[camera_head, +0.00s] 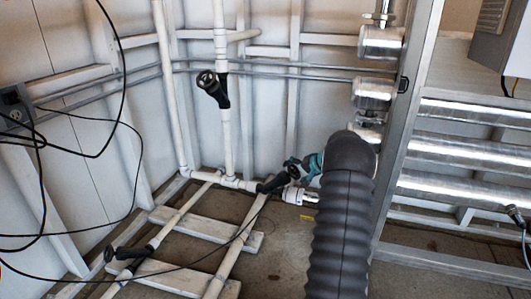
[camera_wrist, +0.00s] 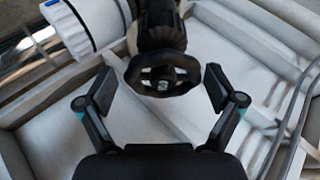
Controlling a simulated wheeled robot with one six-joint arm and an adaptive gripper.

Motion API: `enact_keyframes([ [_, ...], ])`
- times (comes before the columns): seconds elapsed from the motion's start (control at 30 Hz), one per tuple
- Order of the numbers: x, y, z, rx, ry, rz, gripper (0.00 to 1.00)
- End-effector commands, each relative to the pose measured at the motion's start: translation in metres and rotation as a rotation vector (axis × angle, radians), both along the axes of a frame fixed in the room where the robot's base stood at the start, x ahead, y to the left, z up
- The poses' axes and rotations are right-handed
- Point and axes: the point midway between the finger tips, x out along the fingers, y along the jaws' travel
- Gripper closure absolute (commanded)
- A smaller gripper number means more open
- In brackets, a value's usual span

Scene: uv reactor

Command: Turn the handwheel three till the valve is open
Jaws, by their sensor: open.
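The handwheel (camera_wrist: 163,72) is a black rounded wheel with a small pale mark on its hub that looks like a 3. In the wrist view it faces me, on a dark valve body (camera_wrist: 160,25) beside a white pipe end. My gripper (camera_wrist: 158,86) is open, with one finger left and one finger right of the wheel. Both fingers look apart from the rim. In the head view my gripper (camera_head: 303,168) is low near the pipe corner, behind my dark ribbed arm cover. There the wheel is small and partly hidden, so its exact turn cannot be told.
Another black valve (camera_head: 214,88) is on the upright white pipe. A further black valve (camera_head: 130,255) is on the floor pipe at lower left. Black cables (camera_head: 125,120) hang at left. A metal frame post (camera_head: 405,130) and shiny tubes (camera_head: 465,150) stand at right.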

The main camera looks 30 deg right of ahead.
Motion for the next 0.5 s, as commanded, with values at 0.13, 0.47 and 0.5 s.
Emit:
enact_keyframes([
  [0.13,0.0001,0.0005,0.0005,0.06,0.051,-0.079,0.08],
  [0.47,-0.0004,0.0007,0.0005,0.184,0.157,-0.243,0.08],
  [0.5,-0.0006,0.0006,0.0005,0.2,0.171,-0.263,0.08],
])
